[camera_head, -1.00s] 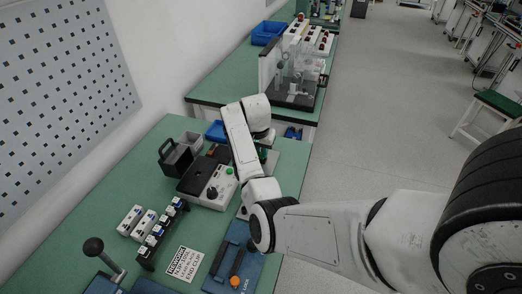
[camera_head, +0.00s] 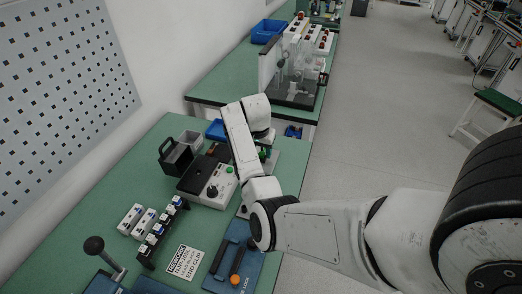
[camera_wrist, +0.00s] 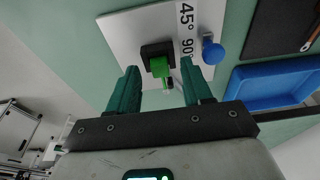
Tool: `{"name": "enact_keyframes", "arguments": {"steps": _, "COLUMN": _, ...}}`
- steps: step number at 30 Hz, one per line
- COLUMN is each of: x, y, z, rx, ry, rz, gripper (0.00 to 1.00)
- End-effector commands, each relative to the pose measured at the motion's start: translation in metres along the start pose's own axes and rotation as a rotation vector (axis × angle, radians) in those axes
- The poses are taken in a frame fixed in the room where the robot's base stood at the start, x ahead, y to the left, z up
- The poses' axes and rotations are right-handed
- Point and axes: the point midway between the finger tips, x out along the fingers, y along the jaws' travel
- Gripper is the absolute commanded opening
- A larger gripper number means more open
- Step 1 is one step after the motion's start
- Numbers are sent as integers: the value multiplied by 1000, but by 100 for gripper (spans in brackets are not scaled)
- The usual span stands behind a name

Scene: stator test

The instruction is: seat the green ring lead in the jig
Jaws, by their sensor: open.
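The green ring lead (camera_wrist: 158,68) shows in the wrist view as a bright green block with a thin pale end. It sits at a black block (camera_wrist: 152,50), seemingly the jig, on a white plate marked 45° and 90. I cannot tell how deep it sits. My gripper (camera_wrist: 159,75) is open, its two dark green fingers on either side of the green part, with a visible gap on both sides. In the head view my arm hides the gripper and most of this spot; a bit of green (camera_head: 263,155) shows beside my wrist.
In the wrist view a blue knob (camera_wrist: 212,52) stands on the plate, right of the jig, and a blue tray (camera_wrist: 275,83) lies further right. In the head view a black and white control box (camera_head: 208,182), a dark bin (camera_head: 176,157) and a blue lever fixture (camera_head: 220,272) stand nearby.

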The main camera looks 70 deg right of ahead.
Motion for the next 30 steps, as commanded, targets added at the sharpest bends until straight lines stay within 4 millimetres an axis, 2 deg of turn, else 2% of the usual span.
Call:
{"name": "enact_keyframes", "arguments": {"steps": 5, "x": -16, "y": -1, "z": -1, "rx": 0, "ry": 3, "rz": -2, "gripper": 50}}
{"name": "enact_keyframes", "arguments": {"steps": 15, "x": -79, "y": -1, "z": 0, "rx": 0, "ry": 4, "rz": -3, "gripper": 50}}
{"name": "enact_keyframes", "arguments": {"steps": 18, "x": -92, "y": -1, "z": 0, "rx": -1, "ry": 2, "rz": -2, "gripper": 50}}
{"name": "enact_keyframes", "arguments": {"steps": 24, "x": -106, "y": 0, "z": 0, "rx": 0, "ry": 1, "rz": -1, "gripper": 50}}
{"name": "enact_keyframes", "arguments": {"steps": 30, "x": -108, "y": 0, "z": 0, "rx": 0, "ry": 1, "rz": 0, "gripper": 50}}
